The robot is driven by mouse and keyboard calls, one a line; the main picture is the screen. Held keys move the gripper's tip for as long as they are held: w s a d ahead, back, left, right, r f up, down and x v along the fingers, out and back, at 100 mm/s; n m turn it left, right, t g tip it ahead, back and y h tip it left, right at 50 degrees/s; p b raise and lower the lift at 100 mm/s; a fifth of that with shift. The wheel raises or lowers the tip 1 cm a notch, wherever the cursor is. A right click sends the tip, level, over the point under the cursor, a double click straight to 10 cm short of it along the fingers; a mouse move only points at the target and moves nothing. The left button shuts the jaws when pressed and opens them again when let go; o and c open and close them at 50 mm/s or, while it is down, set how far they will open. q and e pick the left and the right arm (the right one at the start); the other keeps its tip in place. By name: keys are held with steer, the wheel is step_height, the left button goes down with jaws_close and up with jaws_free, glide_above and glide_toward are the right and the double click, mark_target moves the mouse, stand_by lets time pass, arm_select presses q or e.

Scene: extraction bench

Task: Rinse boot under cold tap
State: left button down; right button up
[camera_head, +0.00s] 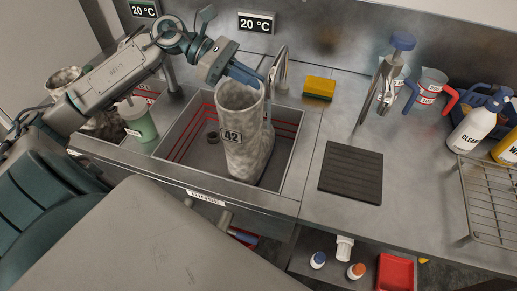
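Whether the sole touches the basin floor is hard to tell. A metal tap (281,66) rises behind the boot, close to its upper right side. No water stream is visible. Wall displays above the left sink (144,8) and the right sink (256,23) both read 20 °C. My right gripper is not in view.
A second boot (62,80) and a green cup (138,120) are at the left. A yellow sponge (319,87) lies right of the tap. A black ribbed mat (352,172), a blue-topped metal tool (385,75), spray bottles (474,128) and a wire rack (492,195) occupy the right counter.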

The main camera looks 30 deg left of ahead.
arm_select(q)
steer(key=shift+s+a+f+b, duration=0.2)
steer(key=shift+a+b, duration=0.35)
steer(key=shift+a, duration=0.15)
steer(key=shift+s+a+b, duration=0.2)
steer(key=shift+a+b, duration=0.55)
steer(key=shift+b, duration=0.15)
steer(key=shift+r+p, duration=0.5)
steer(key=shift+p, duration=0.25)
steer(key=a+p, duration=0.2)
steer(key=p, duration=0.3)
steer(key=s+a+p, duration=0.1)
steer(key=a+p, duration=0.1)
steer(key=p, duration=0.4)
steer(key=s+a+p, duration=0.1)
steer(key=a+p, duration=0.2)
steer(key=p, duration=0.2)
steer(key=shift+f, duration=0.1)
steer(key=shift+a+f+p, duration=0.1)
steer(key=shift+a+p, duration=0.15)
steer(key=shift+p, duration=0.15)
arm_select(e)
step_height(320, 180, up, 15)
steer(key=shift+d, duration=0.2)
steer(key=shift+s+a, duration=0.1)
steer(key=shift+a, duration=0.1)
